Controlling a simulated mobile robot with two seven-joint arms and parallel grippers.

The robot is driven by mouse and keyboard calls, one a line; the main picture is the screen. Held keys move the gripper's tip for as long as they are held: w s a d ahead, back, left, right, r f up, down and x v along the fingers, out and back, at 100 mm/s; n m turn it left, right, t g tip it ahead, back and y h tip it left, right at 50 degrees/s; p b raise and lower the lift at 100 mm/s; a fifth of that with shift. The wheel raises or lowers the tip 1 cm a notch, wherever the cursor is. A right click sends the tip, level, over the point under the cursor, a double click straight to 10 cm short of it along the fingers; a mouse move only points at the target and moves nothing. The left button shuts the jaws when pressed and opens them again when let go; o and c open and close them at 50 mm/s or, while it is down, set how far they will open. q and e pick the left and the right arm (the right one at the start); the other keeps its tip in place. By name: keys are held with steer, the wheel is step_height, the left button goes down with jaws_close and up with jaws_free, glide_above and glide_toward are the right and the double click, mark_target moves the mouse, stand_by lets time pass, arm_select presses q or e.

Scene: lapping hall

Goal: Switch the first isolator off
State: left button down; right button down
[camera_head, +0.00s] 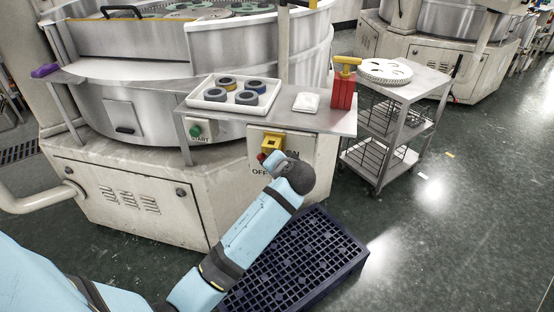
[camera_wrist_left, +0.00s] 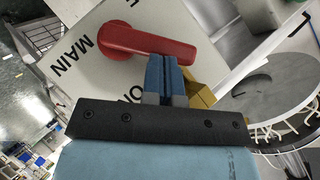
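The isolator has a red lever handle (camera_wrist_left: 140,43) on a pale plate (camera_wrist_left: 65,35) lettered "MAIN" and "ON". In the wrist view the lever's free end lies just beyond my left gripper (camera_wrist_left: 170,60). Its two blue fingers are together with nothing visible between them; whether they touch the lever I cannot tell. In the head view a little red of the lever (camera_head: 262,157) shows beside a yellow block (camera_head: 273,142), above "OFF", with "ON" to the right. My left wrist hides the fingers and much of the plate there. My right gripper is not in view.
A shelf (camera_head: 330,121) above the isolator carries a white tray (camera_head: 207,102) of rings, a white pad (camera_head: 306,102) and a red bottle (camera_head: 343,92). A green start button (camera_head: 196,130) is left. A dark blue pallet (camera_head: 310,257) lies below; a cart (camera_head: 427,80) stands right.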

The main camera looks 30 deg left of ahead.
arm_select(q)
steer(key=shift+s+a+n+h+p, duration=0.15)
steer(key=shift+a+n+h+p, duration=0.45)
steer(key=shift+h+p, duration=0.35)
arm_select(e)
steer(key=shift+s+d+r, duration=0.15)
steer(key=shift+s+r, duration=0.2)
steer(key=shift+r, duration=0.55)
